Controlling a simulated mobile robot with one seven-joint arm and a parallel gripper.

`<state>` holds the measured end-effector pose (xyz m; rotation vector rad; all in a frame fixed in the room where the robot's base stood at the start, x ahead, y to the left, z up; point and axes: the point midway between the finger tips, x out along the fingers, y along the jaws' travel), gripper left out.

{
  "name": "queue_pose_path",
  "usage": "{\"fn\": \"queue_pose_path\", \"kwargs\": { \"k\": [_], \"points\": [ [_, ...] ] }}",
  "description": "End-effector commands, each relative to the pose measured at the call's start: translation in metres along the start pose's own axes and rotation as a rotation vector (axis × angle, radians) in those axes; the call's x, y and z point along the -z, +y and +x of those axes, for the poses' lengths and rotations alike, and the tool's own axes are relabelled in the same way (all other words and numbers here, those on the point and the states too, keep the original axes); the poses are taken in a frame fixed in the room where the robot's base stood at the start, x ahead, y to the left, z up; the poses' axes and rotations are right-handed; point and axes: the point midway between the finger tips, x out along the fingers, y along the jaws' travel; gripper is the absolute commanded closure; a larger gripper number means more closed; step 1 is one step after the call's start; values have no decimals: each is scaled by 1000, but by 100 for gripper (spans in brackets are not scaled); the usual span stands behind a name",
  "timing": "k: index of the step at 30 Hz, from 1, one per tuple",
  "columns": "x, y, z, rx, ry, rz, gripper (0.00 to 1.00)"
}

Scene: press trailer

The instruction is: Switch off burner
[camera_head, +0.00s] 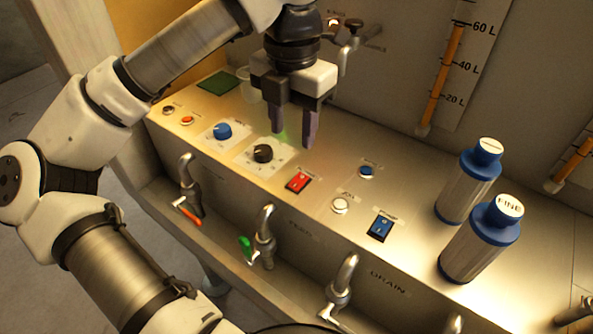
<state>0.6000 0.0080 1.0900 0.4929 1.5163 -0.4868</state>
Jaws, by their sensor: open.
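A red rocker switch (299,183) sits on the metal control panel (320,170), with a small label beside it too blurred to read, so I cannot tell for sure that it is the burner's. My gripper (294,138) points down over the panel with its two dark fingers apart and nothing between them. It is above and behind the red switch and the black knob (263,153), seemingly clear of both. The switch face is in plain view, but its on or off position is not clear.
A blue knob (221,130) and orange button (187,120) lie left. A white button (339,205), blue button (366,171) and blue rocker (380,227) lie right. Two blue-capped metal canisters (466,183) stand farther right. Taps (265,238) line the front face.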

Motion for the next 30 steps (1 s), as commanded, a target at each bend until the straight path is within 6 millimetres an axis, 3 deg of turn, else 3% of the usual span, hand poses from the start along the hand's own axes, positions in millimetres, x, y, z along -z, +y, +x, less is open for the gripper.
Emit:
{"fn": "queue_pose_path", "kwargs": {
  "k": [12, 18, 30],
  "points": [
    [0, -2, 76, 7, -1, 3, 56],
    [0, -2, 104, 5, -2, 3, 56],
    [-1, -2, 117, 3, -3, 3, 56]
  ]
}}
